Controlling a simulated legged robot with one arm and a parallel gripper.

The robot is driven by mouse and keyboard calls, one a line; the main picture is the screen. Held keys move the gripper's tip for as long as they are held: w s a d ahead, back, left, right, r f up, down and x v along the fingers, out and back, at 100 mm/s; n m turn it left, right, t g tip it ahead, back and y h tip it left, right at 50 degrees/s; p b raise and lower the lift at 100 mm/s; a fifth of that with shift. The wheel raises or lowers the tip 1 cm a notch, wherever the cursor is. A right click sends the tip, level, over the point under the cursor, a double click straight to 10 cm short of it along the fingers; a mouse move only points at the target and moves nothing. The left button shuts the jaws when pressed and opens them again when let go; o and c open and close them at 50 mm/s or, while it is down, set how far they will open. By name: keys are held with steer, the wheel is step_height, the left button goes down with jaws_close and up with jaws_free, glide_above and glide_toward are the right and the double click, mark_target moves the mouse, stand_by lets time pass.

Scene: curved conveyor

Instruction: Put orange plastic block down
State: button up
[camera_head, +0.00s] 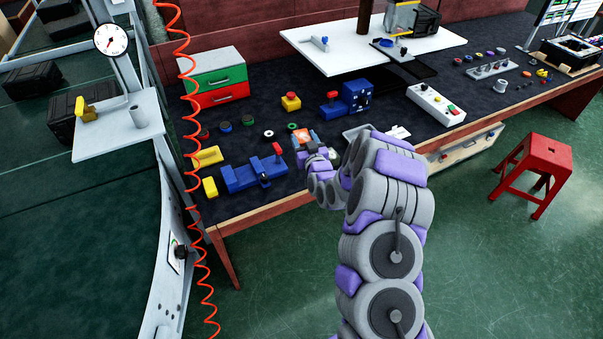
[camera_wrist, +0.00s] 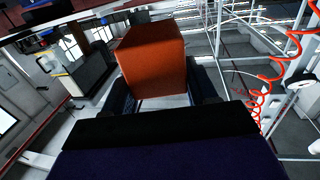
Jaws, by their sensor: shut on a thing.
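The orange plastic block (camera_wrist: 152,62) fills the upper middle of the wrist view, between the two dark fingers of my gripper (camera_wrist: 163,88). My gripper is shut on it. In the head view the orange block (camera_head: 300,136) shows small at the tip of my gripper (camera_head: 306,142), over the dark workbench (camera_head: 290,85). I cannot tell from the head view whether the block touches the bench top. My arm hides part of the bench's front edge.
A blue fixture with a red knob (camera_head: 250,174) and yellow blocks (camera_head: 207,157) lie left of my gripper. Small rings (camera_head: 268,133) lie nearby. A blue box with a red lever (camera_head: 357,96) stands behind. A coiled red hose (camera_head: 186,100) hangs at left. A red stool (camera_head: 537,165) stands right.

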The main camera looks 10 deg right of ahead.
steer(key=s+a+f+n+y, duration=0.1)
steer(key=s+f, duration=0.2)
steer(key=f, duration=0.6)
steer(key=s+a+f+n+y, duration=0.1)
steer(key=s+f, duration=0.3)
steer(key=f, duration=0.4)
steer(key=shift+a+f+g+y, duration=0.15)
steer(key=shift+f+g+y, duration=0.2)
steer(key=shift+y, duration=0.15)
steer(key=w+d+b, duration=0.1)
steer(key=w, duration=0.4)
steer(key=w+d+f+b, duration=0.1)
steer(key=w+b, duration=0.1)
steer(key=w, duration=0.3)
steer(key=w+d+b, duration=0.1)
steer(key=w, duration=0.4)
steer(key=shift+w+d+f, duration=0.1)
steer(key=shift+d+f, duration=0.1)
steer(key=shift+f, duration=0.1)
step_height(320, 180, down, 3)
steer(key=shift+w+f+b, duration=0.1)
steer(key=shift+b, duration=0.45)
steer(key=o, duration=1.1)
